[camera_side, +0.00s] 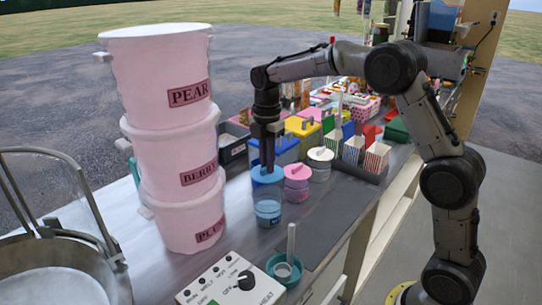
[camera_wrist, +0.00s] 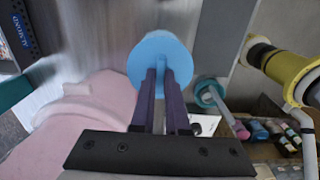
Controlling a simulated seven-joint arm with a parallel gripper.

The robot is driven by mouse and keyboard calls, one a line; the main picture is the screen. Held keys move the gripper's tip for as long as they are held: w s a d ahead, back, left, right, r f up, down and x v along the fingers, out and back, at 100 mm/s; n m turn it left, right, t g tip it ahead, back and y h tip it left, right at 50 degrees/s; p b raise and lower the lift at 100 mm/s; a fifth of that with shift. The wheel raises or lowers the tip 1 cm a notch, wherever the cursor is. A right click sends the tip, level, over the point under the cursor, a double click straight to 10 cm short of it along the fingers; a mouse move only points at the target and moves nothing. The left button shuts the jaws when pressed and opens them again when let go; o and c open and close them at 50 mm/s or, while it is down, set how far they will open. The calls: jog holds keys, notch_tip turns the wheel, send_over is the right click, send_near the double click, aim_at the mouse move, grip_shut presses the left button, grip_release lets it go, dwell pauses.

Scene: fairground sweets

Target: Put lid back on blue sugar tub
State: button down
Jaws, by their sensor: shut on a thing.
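The blue lid (camera_side: 266,176) is a round disc with a knob. My gripper (camera_side: 268,162) points down and is shut on the lid's knob. In the wrist view the fingers (camera_wrist: 163,85) grip the knob, with the lid (camera_wrist: 150,48) spread out beyond them. The blue sugar tub (camera_side: 268,212), a clear tub with blue contents, stands upright on the counter directly below the lid. In the wrist view the tub is hidden behind the lid.
A pink tub (camera_side: 297,190) stands close to the right, with a white-lidded tub (camera_side: 320,168) behind it. Stacked pink buckets (camera_side: 165,150) rise at left. A teal bowl (camera_side: 288,279) and a control box (camera_side: 230,285) lie in front. Bare dark mat (camera_side: 335,215) is at right.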

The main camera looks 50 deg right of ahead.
aim_at(268, 179)
jog(key=shift+f, duration=2.75)
jog(key=shift+f, duration=0.2)
jog(key=shift+c, duration=1.8)
grip_release()
jog(key=shift+r, duration=3.5)
